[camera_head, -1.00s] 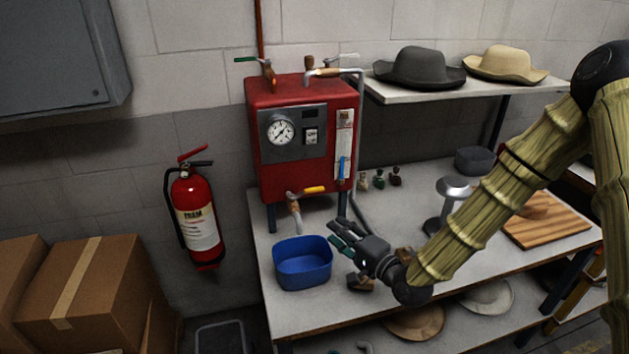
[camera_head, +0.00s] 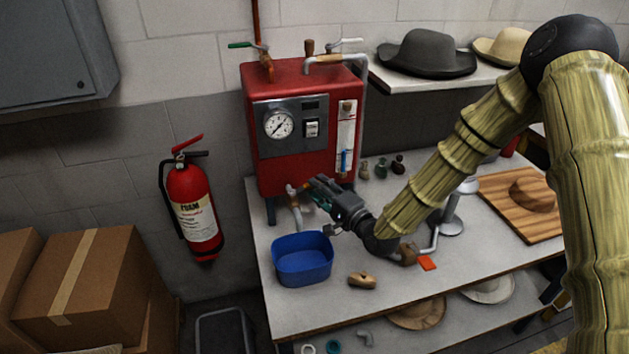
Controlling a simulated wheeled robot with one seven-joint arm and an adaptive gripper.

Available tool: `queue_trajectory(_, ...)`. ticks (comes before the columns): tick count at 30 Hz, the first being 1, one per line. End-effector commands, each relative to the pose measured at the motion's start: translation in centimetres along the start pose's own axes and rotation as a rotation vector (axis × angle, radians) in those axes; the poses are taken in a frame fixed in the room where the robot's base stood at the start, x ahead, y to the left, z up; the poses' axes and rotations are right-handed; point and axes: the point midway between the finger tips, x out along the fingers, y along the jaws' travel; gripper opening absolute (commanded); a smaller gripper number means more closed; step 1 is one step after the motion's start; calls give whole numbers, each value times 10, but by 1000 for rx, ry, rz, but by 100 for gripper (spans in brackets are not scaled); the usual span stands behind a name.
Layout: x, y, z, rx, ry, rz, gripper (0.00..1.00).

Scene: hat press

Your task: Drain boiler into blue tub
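The red boiler (camera_head: 285,90) stands on legs at the back left of the bench, with a dial and a sight glass on its front. Its drain pipe (camera_head: 296,212) comes out low on the front and points down. The blue tub (camera_head: 302,262) sits on the bench below and slightly in front of the drain outlet. My gripper (camera_head: 314,190) is at the drain valve, at the boiler's lower front. It hides the yellow valve lever, so whether the fingers are open or shut on it is unclear. No water shows in the tub.
A wooden piece (camera_head: 362,281) lies right of the tub, and an orange scrap (camera_head: 428,263) lies farther right. Small bottles (camera_head: 381,167) stand right of the boiler. A fire extinguisher (camera_head: 193,208) hangs on the wall. A metal stand (camera_head: 452,212) is beyond my arm.

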Motion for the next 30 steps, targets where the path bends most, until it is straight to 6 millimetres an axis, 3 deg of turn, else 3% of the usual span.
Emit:
queue_trajectory(6, 22, -1, 1, -1, -2, 1, 30)
queue_trajectory(17, 26, 0, 1, 0, -1, 0, 30)
queue_trajectory(18, 26, 0, 1, 0, -1, 0, 29)
queue_trajectory(23, 26, 0, 1, 0, -1, 0, 0)
queue_trajectory(30, 26, 1, 1, 0, -1, 1, 0)
